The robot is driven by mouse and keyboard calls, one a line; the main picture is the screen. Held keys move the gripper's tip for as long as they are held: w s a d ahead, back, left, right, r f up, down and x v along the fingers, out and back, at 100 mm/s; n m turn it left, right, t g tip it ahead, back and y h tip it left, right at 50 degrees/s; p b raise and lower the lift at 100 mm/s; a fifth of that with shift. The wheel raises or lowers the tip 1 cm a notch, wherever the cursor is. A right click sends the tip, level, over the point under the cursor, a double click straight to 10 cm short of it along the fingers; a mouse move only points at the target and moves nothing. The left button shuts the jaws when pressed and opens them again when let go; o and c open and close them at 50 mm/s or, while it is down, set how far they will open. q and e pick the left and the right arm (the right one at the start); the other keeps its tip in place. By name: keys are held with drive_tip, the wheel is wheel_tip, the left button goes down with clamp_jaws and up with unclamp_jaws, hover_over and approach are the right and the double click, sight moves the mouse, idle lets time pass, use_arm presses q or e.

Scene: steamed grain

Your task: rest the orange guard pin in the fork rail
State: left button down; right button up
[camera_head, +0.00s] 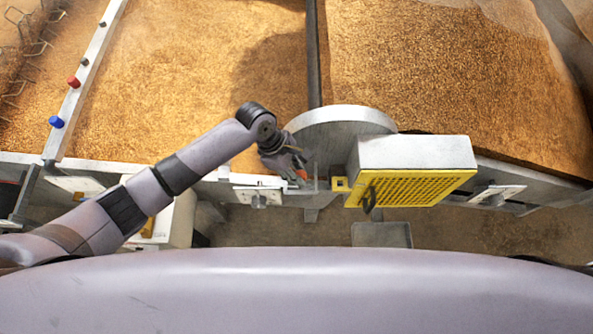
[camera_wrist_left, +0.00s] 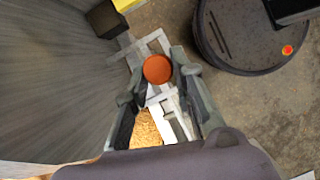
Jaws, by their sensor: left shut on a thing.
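My left gripper (camera_head: 297,175) reaches in from the left and is shut on the orange guard pin (camera_head: 302,174). In the left wrist view, the round orange end of the pin (camera_wrist_left: 157,69) shows between the fingertips of the left gripper (camera_wrist_left: 158,75); the rest of it is hidden. A pale metal fork-shaped frame, which looks like the fork rail (camera_wrist_left: 128,53), lies right beside and behind the pin in that view. I cannot tell whether the pin touches it. In the head view that rail (camera_head: 318,182) is small, just right of the gripper. My right gripper is not in view.
A white box with a yellow grille (camera_head: 412,188) and a grey round drum (camera_head: 340,118) stand close right of the gripper. Grain beds (camera_head: 190,70) lie behind. A rail with red and blue knobs (camera_head: 85,75) is at left. A grey tray (camera_head: 382,235) sits below.

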use_arm(q)
drive_tip(key=shift+f+b, duration=0.8)
drive_tip(key=shift+b, duration=0.2)
drive_tip(key=shift+f, duration=1.55)
drive_tip(key=c, duration=1.3)
unclamp_jaws()
drive_tip(key=v, duration=1.2)
drive_tip(key=shift+a, duration=0.1)
drive_tip(key=shift+s, duration=0.1)
